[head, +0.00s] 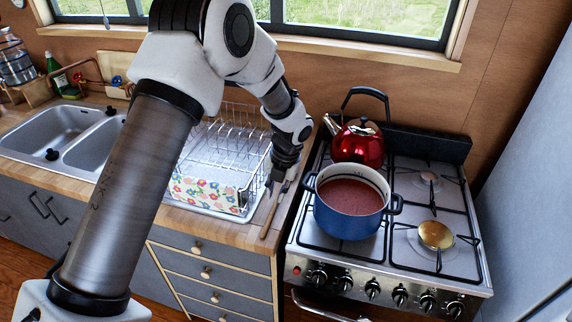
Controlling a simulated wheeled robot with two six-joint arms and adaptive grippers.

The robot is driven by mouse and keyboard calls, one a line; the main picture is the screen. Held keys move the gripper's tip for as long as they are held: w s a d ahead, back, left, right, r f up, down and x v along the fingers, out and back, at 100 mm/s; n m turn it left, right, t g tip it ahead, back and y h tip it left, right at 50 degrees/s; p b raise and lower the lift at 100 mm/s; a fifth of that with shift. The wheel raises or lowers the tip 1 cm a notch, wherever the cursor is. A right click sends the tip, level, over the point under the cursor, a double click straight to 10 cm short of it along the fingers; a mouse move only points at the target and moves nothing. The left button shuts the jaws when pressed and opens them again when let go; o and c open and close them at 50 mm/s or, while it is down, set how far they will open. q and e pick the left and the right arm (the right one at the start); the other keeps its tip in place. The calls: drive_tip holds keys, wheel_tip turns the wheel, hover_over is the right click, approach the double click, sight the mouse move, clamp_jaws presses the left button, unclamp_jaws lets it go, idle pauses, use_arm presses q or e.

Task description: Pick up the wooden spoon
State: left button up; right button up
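The wooden spoon (272,214) lies on the narrow strip of wooden counter between the dish rack and the stove, its handle pointing to the counter's front edge. My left gripper (278,186) is directly above the far part of the spoon, pointing down. Its fingers look parted, with the spoon below or between them; I cannot tell whether they touch it. The far end of the spoon is hidden by the gripper. My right gripper is not in view.
A blue pot (348,224) of red soup stands on the stove close to the right of the gripper. A red kettle (358,146) is behind it. A wire dish rack (232,140) and flowered cloth (205,193) are close on the left. A sink (58,128) is further left.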

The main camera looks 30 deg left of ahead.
sight(271, 214)
use_arm(q)
drive_tip(key=f+p, duration=0.1)
drive_tip(key=f, duration=0.1)
drive_tip(key=s+f, duration=0.1)
drive_tip(key=f, duration=0.1)
drive_tip(key=shift+s+d+p, duration=0.1)
drive_tip(key=shift+p, duration=0.3)
drive_tip(key=f, duration=0.1)
drive_tip(key=a+f, duration=0.1)
drive_tip(key=f, duration=0.1)
drive_tip(key=shift+w+a+f, duration=0.2)
drive_tip(key=shift+s+r, duration=0.1)
drive_tip(key=shift+d+r, duration=0.1)
drive_tip(key=shift+d, duration=0.2)
clamp_jaws()
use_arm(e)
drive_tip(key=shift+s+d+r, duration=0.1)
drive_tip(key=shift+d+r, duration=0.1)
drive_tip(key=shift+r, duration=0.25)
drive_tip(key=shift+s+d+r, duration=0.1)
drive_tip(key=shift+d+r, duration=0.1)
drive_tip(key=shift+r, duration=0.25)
use_arm(q)
drive_tip(key=shift+a, duration=0.1)
